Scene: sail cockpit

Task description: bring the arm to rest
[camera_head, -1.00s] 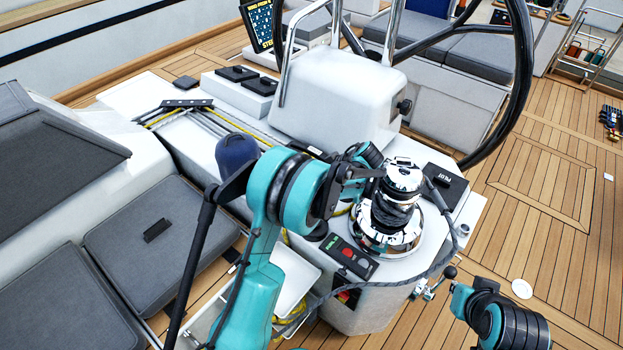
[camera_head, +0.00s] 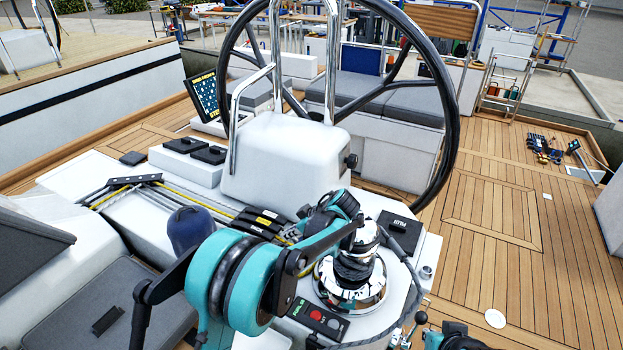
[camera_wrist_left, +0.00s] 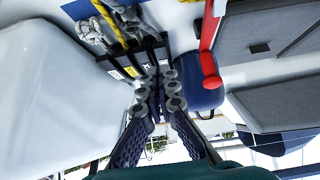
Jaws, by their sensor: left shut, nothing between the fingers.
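My left arm comes in from the left in the head view, its teal elbow (camera_head: 240,282) low and its forearm reaching right towards the chrome winch (camera_head: 350,285). My left gripper (camera_head: 292,232) is small and partly hidden there, beside the black rope clutches (camera_head: 258,222). In the left wrist view the gripper (camera_wrist_left: 157,84) is shut and empty, with fingertips together in front of the clutches with pale labels (camera_wrist_left: 125,72). I cannot tell whether they touch. Of my right arm only a teal and black part shows at the bottom edge; its gripper is out of view.
A blue rounded object (camera_head: 190,230) stands left of the clutches. A black box (camera_head: 398,230) and a red-and-green button panel (camera_head: 318,320) flank the winch. The steering wheel (camera_head: 445,110) rises behind the white pedestal (camera_head: 280,165). Open teak deck (camera_head: 500,240) lies to the right.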

